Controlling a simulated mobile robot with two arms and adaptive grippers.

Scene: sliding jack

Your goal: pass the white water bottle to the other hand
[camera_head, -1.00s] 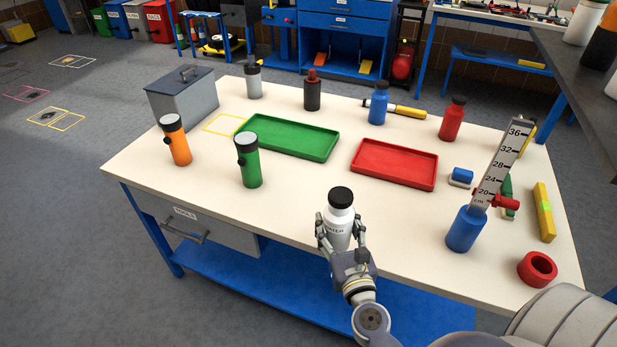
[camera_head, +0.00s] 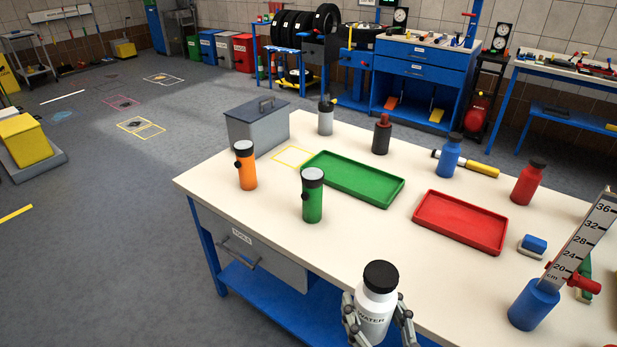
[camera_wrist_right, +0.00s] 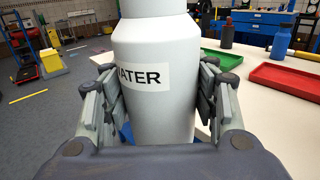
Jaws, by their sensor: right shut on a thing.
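The white water bottle (camera_head: 376,304) with a black cap and a WATER label is upright at the bottom of the head view, in front of the table's near edge. My right gripper (camera_head: 378,318) is shut on it, one finger on each side of its body. In the right wrist view the bottle (camera_wrist_right: 153,105) fills the middle between the fingers of the right gripper (camera_wrist_right: 155,110); its cap is cut off. My left gripper is in neither view.
The white-topped table (camera_head: 350,232) carries a green tray (camera_head: 390,195), a red tray (camera_head: 478,238), an orange flashlight (camera_head: 246,168), a green flashlight (camera_head: 312,200), several bottles, a grey box (camera_head: 258,130) and a blue base with a ruler (camera_head: 533,305). Open floor lies left.

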